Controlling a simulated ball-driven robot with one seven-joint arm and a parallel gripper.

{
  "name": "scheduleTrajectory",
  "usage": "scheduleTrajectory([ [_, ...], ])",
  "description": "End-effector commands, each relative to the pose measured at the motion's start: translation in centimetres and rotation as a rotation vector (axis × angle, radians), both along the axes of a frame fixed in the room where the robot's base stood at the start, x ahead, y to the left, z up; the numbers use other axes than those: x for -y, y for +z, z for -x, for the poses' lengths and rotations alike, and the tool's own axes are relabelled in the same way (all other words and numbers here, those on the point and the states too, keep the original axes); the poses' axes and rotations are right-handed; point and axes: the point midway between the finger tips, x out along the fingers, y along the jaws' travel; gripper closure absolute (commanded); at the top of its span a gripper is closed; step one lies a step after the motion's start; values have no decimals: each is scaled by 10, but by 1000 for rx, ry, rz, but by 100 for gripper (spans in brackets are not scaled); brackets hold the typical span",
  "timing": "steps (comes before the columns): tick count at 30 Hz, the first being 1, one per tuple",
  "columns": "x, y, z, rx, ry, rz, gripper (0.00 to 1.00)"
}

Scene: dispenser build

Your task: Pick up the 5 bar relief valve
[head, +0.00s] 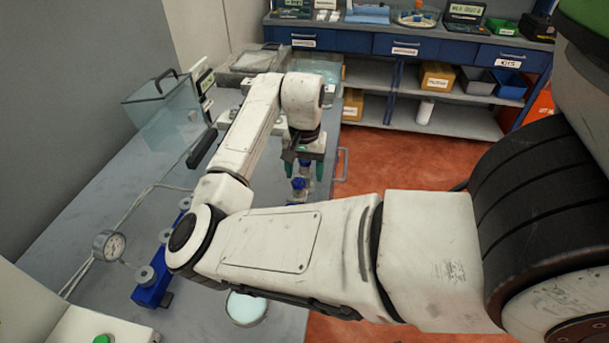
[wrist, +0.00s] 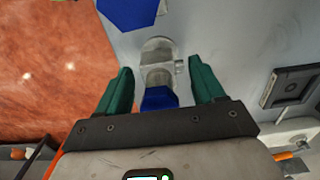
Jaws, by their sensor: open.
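A small metal valve with a blue hexagonal cap (wrist: 158,98) stands between my gripper's fingers in the wrist view. I cannot read a pressure marking on it, so I cannot tell whether it is the 5 bar one. My gripper (wrist: 161,67) is open, with one green finger on each side of the valve and visible gaps. A second blue hexagonal cap (wrist: 128,12) shows at the top edge of the wrist view. In the head view my gripper (head: 304,174) points down over the bench, with a blue cap (head: 299,184) just below it.
A blue shelf unit (head: 430,45) stands at the back. Red floor lies right of the bench.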

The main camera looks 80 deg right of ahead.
Motion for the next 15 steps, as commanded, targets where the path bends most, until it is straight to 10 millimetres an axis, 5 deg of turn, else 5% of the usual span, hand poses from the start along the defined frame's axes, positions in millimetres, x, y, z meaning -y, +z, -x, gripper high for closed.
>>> scheduleTrajectory([
  [11,0,-12,0,1,-1,0,32],
  [15,0,-12,0,1,-1,0,45],
])
